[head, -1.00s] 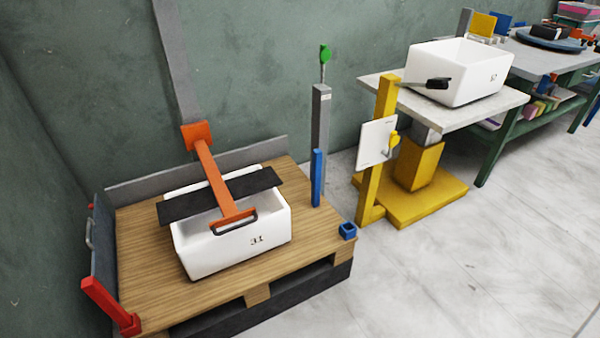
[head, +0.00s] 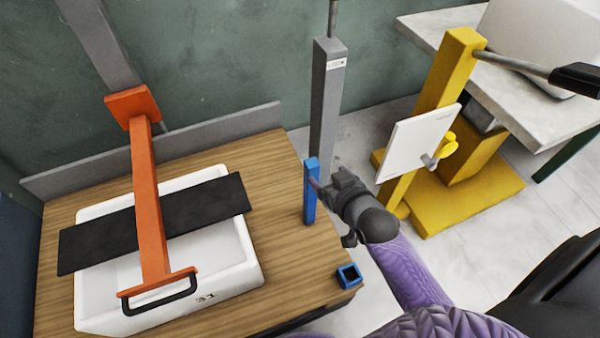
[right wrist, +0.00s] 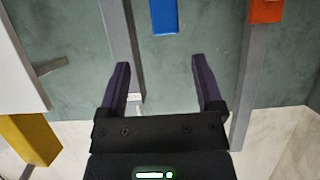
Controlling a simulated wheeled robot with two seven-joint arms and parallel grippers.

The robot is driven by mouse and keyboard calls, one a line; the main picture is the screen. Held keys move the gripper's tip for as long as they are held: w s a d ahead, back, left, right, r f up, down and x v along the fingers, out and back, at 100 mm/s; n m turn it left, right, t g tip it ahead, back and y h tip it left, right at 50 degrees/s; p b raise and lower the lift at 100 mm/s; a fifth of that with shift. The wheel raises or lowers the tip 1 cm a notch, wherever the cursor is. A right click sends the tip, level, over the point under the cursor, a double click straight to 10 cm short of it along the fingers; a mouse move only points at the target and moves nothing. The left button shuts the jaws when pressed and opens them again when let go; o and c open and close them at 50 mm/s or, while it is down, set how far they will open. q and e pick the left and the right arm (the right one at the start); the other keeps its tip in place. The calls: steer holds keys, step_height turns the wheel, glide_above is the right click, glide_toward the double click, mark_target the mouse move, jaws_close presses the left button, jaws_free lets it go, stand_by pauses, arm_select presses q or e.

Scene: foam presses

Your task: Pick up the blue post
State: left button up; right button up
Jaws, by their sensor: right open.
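The blue post (head: 310,200) stands upright at the right side of the wooden platform, in front of a grey column (head: 327,110). My right gripper (head: 322,187) is close to the right side of the blue post in the head view. In the right wrist view, the gripper (right wrist: 162,65) is open with its two dark fingers apart and nothing between them. The blue post (right wrist: 164,16) shows there beyond the fingertips, roughly in line with the gap. Whether a finger touches the post is unclear. My left gripper is not in view.
A white bin (head: 245,270) sits on the wooden platform (head: 285,235) under an orange arm with a black bar (head: 205,205). A small blue square socket (head: 348,276) is at the platform's right corner. A yellow stand (head: 445,75) with a white plate (head: 418,142) is on the right.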

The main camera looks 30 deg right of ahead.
mark_target(315, 169)
steer(key=b+x, duration=0.2)
steer(key=x, duration=0.1)
steer(key=b+x, duration=0.2)
steer(key=f+b+x, duration=0.1)
steer(key=b+x, duration=0.1)
steer(key=x, duration=0.1)
steer(key=shift+a+f, duration=0.15)
steer(key=shift+a, duration=0.2)
steer(key=shift+r, duration=0.25)
steer(key=c, duration=1.1)
jaws_close()
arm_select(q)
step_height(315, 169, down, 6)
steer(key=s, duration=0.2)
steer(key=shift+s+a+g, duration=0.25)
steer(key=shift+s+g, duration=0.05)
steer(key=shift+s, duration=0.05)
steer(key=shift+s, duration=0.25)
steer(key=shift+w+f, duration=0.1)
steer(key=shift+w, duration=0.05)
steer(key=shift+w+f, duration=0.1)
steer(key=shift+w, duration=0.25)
